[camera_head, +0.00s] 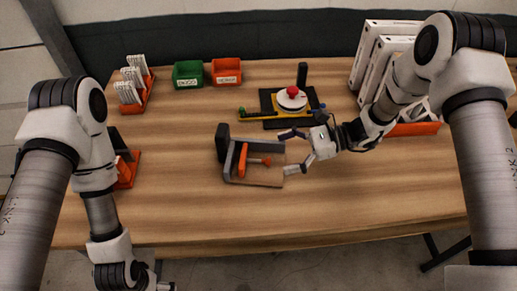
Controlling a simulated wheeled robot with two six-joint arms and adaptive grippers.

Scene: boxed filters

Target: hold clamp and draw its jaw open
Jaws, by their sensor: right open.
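The clamp lies on the middle of the table, with a grey frame (234,164), an upright orange jaw (242,160) and a short orange bar (258,161) reaching right from the jaw. A dark block (222,142) stands at its back left corner. My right gripper (288,153) is just right of the clamp, its fingers spread and pointing left towards it. Nothing is between the fingers that I can make out, and whether they touch the clamp's right end is unclear. My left gripper (163,286) is at the bottom edge, mostly cut off, well away from the clamp.
A black and yellow fixture (290,104) with a white disc and red knob stands behind my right gripper. Green (187,74) and red (226,71) bins stand at the back. Orange racks (133,92) are at left, white boxed filters (380,55) at right. The front table is clear.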

